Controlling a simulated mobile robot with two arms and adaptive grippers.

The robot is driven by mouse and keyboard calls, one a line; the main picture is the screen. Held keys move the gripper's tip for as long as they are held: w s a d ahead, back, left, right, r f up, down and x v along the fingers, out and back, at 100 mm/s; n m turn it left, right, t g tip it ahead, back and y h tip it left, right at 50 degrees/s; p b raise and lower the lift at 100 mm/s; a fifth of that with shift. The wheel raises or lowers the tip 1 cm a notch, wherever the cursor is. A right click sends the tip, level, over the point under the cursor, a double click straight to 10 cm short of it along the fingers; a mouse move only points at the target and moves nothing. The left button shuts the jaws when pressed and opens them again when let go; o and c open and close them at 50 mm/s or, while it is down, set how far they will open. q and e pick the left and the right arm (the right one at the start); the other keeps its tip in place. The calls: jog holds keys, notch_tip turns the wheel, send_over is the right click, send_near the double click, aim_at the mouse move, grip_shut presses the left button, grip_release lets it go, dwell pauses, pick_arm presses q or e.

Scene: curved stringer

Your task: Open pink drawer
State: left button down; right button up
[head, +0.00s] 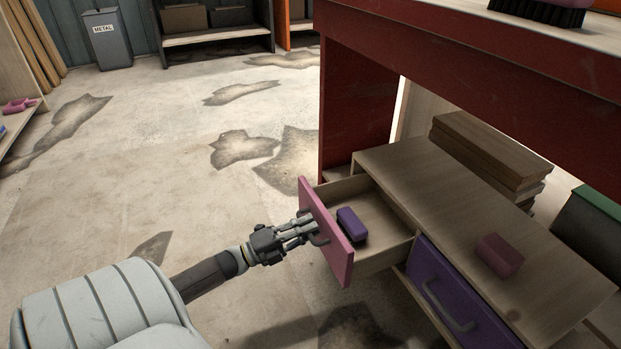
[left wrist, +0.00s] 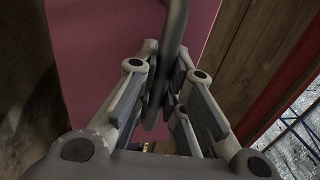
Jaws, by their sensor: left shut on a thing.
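The pink drawer (head: 325,232) is pulled out from the wooden cabinet under the red bench, and its inside shows. A purple block (head: 351,225) lies in it. My left gripper (head: 314,229) is at the front of the pink drawer, shut on its handle. In the left wrist view, the dark bar handle (left wrist: 174,35) runs between the fingers of my left gripper (left wrist: 160,100), with the pink front (left wrist: 95,50) behind it. My right gripper is not in view.
The wooden cabinet (head: 440,190) carries a dark pink block (head: 499,255) on top. A purple drawer (head: 455,300) beside the pink one is shut. The red bench (head: 480,60) overhangs the cabinet. Stacked boards (head: 490,150) stand behind. The floor at left is clear.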

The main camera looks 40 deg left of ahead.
pick_arm(q)
jog(key=c, duration=1.5)
grip_release()
jog(key=v, duration=1.2)
